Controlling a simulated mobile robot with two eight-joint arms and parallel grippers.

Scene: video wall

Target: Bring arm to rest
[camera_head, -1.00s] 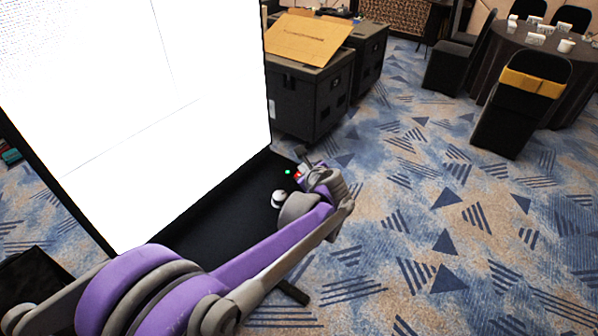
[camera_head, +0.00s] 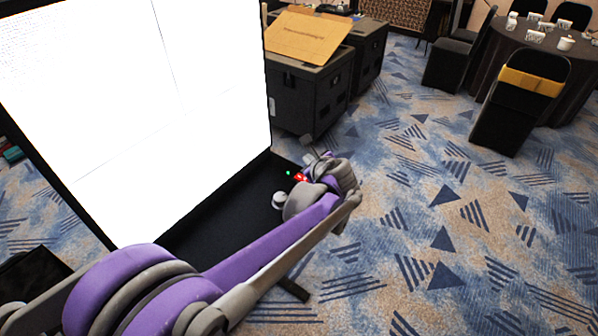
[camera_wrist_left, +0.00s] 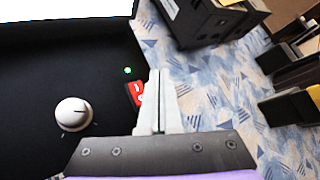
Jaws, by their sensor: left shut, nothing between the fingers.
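My left arm (camera_head: 250,255), purple and grey, reaches in from the lower left of the head view. Its wrist hangs over the right end of the black ledge below the bright screen. My left gripper (camera_wrist_left: 160,103) is shut and empty in the left wrist view; its fingers are mostly hidden behind the wrist in the head view. My right gripper is not in view.
The large white screen (camera_head: 150,110) stands close along the left. Black cases (camera_head: 310,95) with a cardboard sheet (camera_head: 308,36) on top stand behind it. Chairs (camera_head: 520,100) and a round table (camera_head: 500,62) are at the upper right. The patterned carpet (camera_head: 420,220) is clear to the right.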

